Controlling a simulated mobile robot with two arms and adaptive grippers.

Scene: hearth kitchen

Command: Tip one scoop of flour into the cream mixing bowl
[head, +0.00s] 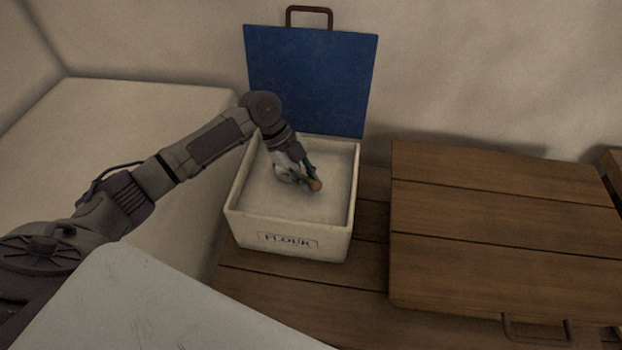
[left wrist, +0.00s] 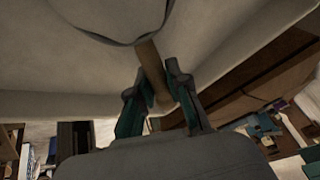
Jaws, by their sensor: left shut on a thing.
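The flour bin (head: 290,247), a cream box labelled FLOUR, stands with its blue lid (head: 310,80) raised against the wall. Pale flour (head: 330,160) fills its inside. My left gripper (head: 308,180) reaches down into the bin and is shut on the scoop's wooden handle (head: 316,185). In the left wrist view the handle (left wrist: 150,65) runs up between the fingers to the scoop's pale head (left wrist: 115,18). How much flour the scoop holds cannot be told. The cream mixing bowl and my right gripper are not in view.
A closed plank lid (head: 490,220) with a metal handle lies right of the bin. A pale block (head: 130,110) stands left of it, under my left arm. The bin's walls and raised lid surround the gripper closely.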

